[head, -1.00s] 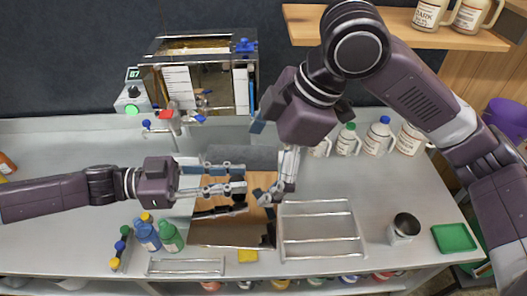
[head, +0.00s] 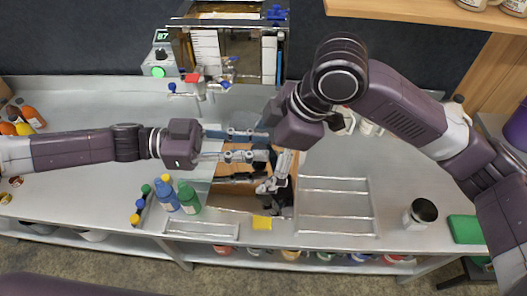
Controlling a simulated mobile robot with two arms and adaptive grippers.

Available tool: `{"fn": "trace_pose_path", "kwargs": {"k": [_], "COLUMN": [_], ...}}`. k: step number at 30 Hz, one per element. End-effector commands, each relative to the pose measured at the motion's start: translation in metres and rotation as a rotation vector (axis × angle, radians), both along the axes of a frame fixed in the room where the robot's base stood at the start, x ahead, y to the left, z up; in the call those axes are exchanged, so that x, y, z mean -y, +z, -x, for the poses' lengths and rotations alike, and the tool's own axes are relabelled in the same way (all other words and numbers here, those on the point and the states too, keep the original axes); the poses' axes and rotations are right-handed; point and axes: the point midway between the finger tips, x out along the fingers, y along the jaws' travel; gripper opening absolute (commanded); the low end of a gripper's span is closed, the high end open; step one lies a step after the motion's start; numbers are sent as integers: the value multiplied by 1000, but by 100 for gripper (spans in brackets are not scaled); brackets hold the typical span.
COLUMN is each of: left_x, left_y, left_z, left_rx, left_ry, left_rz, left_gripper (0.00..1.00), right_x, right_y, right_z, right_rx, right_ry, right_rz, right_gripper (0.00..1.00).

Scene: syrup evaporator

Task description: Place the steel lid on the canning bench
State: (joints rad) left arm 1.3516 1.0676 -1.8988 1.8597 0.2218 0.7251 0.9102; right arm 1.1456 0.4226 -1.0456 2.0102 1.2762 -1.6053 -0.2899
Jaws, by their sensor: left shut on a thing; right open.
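The steel lid (head: 232,190) is a mirror-like flat panel at the middle of the canning bench (head: 340,160), reflecting brown wood tones and parts of my arms. My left gripper (head: 255,146) reaches in from the left and is shut on the lid, its fingers over the far part. My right gripper (head: 275,187) points down at the lid's right side, open. Its dark fingers partly cover the lid, and I cannot tell whether they touch it. Whether the lid rests flat on the bench or hangs slightly above it is also unclear.
Blue (head: 165,196) and green (head: 188,198) bottles stand left of the lid. A yellow sponge (head: 262,222) lies in front. The evaporator (head: 230,50) stands behind.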

Motion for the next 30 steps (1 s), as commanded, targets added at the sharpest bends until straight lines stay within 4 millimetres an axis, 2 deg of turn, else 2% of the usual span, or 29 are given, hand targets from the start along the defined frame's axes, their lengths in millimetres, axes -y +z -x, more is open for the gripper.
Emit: {"fn": "trace_pose_path", "kwargs": {"k": [2,21,23,24,25,30], "left_x": [0,1,1,1,1,0], "left_y": [1,6,6,6,6,6], "left_z": [0,-1,-1,-1,-2,-2], "left_rx": [1,3,4,5,5,7], "left_ry": [-1,-2,-1,-1,0,2], "left_rz": [2,10,10,10,9,8], "left_gripper": [0,0,0,0,24,42], "right_x": [0,0,0,0,0,-1], "right_y": [0,-2,-3,-3,-3,-3], "right_z": [0,3,3,4,4,5], "right_rx": [0,-7,-9,-10,-9,-12], "right_ry": [0,5,6,7,8,10], "right_rz": [0,5,5,5,3,4], "right_gripper": [87,16,10,9,9,0]}}
